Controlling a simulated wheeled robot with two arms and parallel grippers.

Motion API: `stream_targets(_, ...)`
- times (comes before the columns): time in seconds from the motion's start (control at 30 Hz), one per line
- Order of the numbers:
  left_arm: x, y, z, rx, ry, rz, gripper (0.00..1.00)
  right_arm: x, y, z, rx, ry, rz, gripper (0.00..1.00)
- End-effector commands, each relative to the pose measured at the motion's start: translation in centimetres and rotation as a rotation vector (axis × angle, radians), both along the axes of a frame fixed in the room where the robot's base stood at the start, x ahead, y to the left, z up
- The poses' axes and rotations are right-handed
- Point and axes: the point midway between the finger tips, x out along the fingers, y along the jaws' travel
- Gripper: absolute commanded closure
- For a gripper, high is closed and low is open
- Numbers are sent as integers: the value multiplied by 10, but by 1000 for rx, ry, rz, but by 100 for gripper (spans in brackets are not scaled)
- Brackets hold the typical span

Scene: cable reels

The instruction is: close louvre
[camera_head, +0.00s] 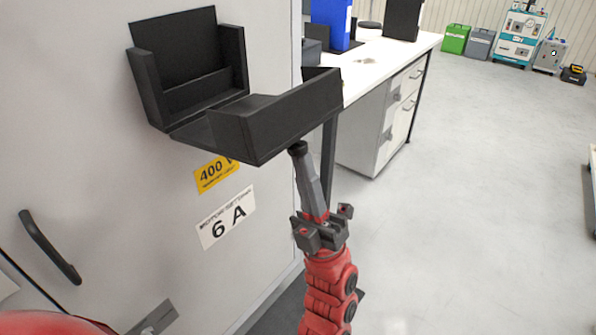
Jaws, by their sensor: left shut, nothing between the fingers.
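The black louvre (175,48) is mounted on the pale grey cabinet door. Its flap (290,112) is swung down and out from the bottom edge and stands open, roughly level, with raised sides. My left gripper (298,149) is shut and empty, pointing up. Its tips are just under the flap's outer right edge; I cannot tell whether they touch it. My right gripper is not in view.
A white desk (385,62) stands behind the flap. The floor at right is mostly clear.

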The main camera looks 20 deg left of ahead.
Motion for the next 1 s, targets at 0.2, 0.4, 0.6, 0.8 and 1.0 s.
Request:
stream_targets(0.2, -1, -3, 48, -201, 70, -6, 100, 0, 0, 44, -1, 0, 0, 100)
stream_targets(0.4, 1, 1, 82, -377, 137, -4, 100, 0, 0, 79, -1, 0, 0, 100)
stream_targets(0.6, 4, 12, 112, -555, 197, -2, 100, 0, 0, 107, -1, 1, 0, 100)
stream_targets(0.8, 9, 28, 138, -538, 192, 4, 100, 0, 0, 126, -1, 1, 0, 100)
stream_targets(1.0, 16, 49, 161, -539, 191, 6, 100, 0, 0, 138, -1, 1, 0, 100)
